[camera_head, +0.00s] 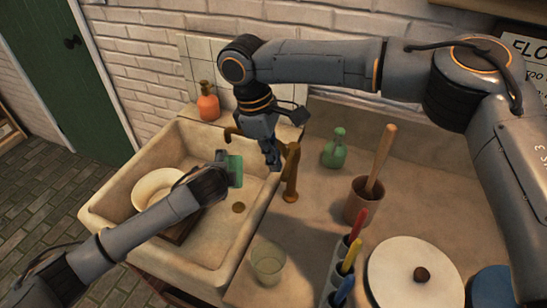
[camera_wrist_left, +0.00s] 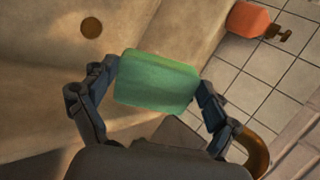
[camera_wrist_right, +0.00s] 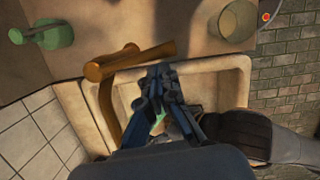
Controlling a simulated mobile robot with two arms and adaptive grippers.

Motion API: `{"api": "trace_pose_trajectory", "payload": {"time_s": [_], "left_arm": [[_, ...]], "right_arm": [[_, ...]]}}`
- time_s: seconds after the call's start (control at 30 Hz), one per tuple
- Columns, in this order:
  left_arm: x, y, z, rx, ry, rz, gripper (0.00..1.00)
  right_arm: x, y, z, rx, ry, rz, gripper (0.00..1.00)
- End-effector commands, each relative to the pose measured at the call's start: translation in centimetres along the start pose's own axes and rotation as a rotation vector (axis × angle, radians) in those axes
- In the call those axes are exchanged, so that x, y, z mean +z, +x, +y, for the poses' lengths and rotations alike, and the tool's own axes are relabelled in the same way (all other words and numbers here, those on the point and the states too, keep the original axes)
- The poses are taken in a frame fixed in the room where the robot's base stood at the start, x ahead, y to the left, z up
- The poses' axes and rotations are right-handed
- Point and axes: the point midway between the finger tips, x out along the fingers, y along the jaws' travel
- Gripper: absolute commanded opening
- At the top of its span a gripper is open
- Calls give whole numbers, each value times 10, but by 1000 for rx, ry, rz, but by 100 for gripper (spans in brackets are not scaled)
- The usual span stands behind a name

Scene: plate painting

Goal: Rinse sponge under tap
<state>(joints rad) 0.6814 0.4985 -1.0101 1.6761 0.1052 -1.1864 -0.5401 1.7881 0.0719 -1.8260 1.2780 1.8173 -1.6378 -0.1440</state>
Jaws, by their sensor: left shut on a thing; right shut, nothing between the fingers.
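The green sponge (camera_head: 236,170) is held over the sink (camera_head: 229,244) by my left gripper (camera_head: 228,168). In the left wrist view the sponge (camera_wrist_left: 158,80) sits between the two fingers of the left gripper (camera_wrist_left: 155,85). The brass tap (camera_head: 291,175) stands on the counter at the sink's right edge, right of the sponge. My right gripper (camera_head: 272,160) is shut and empty, pointing down beside the tap. In the right wrist view its closed fingers (camera_wrist_right: 162,75) are close to the tap (camera_wrist_right: 106,100); I cannot tell whether they touch. A bit of the sponge shows behind them.
A pale plate (camera_head: 152,187) leans in the sink, left of the drain (camera_head: 238,207). An orange bottle (camera_head: 208,108) stands behind. The right counter holds a green bottle (camera_head: 335,152), a brown pot with a stick (camera_head: 362,206), a glass (camera_head: 268,264) and a white lidded pot (camera_head: 395,285).

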Motion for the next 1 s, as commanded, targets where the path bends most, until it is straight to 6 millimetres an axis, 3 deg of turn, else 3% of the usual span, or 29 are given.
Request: {"api": "trace_pose_trajectory", "payload": {"time_s": [0.3,0.73,0.9,1.0], "left_arm": [[0,0,0,0,0,0,63],[0,0,0,0,0,0,63],[0,0,0,0,0,0,63],[0,0,0,0,0,0,63]], "right_arm": [[12,3,-2,30,-131,1,0],[2,-1,-4,31,-132,0,0],[-26,-13,-8,29,-132,2,0],[-25,-39,-7,32,-129,3,0]]}}
